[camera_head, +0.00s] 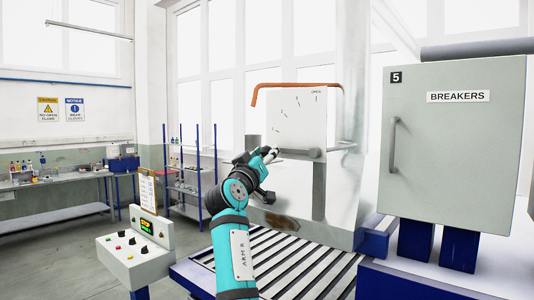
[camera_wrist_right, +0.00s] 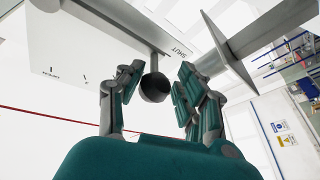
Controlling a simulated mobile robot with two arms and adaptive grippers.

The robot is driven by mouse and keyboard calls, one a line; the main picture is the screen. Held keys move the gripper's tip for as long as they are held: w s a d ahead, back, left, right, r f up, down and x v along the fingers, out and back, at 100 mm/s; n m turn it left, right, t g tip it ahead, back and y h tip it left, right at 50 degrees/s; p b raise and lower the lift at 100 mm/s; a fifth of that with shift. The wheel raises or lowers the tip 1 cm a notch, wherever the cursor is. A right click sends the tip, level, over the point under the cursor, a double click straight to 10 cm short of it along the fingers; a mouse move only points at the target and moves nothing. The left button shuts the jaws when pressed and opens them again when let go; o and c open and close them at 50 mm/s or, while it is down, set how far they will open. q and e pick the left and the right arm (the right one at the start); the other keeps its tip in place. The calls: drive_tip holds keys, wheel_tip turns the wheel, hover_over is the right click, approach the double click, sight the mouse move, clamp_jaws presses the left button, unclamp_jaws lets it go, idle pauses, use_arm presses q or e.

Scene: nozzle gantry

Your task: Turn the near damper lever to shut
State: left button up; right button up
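The damper lever (camera_head: 298,152) is a grey bar on a pale plate (camera_head: 284,122) marked OPEN at its upper right. In the head view it lies about level, with its free end to the left. My right gripper (camera_head: 270,155) is at that end. In the right wrist view the lever's dark round end (camera_wrist_right: 155,88) sits between the spread fingers of my gripper (camera_wrist_right: 157,95), with gaps showing on both sides. The word SHUT shows close to the lever there, and OPEN is farther left. My left gripper is not in view.
An orange bent pipe (camera_head: 295,85) runs above the plate. A grey breaker cabinet (camera_head: 455,150) stands at right. A push-button box (camera_head: 138,255) stands at left front. A slatted roller bed (camera_head: 290,262) lies below the plate.

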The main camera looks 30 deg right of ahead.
drive_tip(key=shift+o, duration=1.2)
drive_tip(key=shift+s+a+r, duration=0.1)
drive_tip(key=shift+s+r, duration=0.05)
drive_tip(key=shift+r, duration=0.05)
drive_tip(key=shift+f, duration=0.1)
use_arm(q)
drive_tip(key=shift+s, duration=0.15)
use_arm(e)
drive_tip(key=v, duration=0.7)
drive_tip(key=shift+s+a+f, duration=0.1)
drive_tip(key=shift+a, duration=0.05)
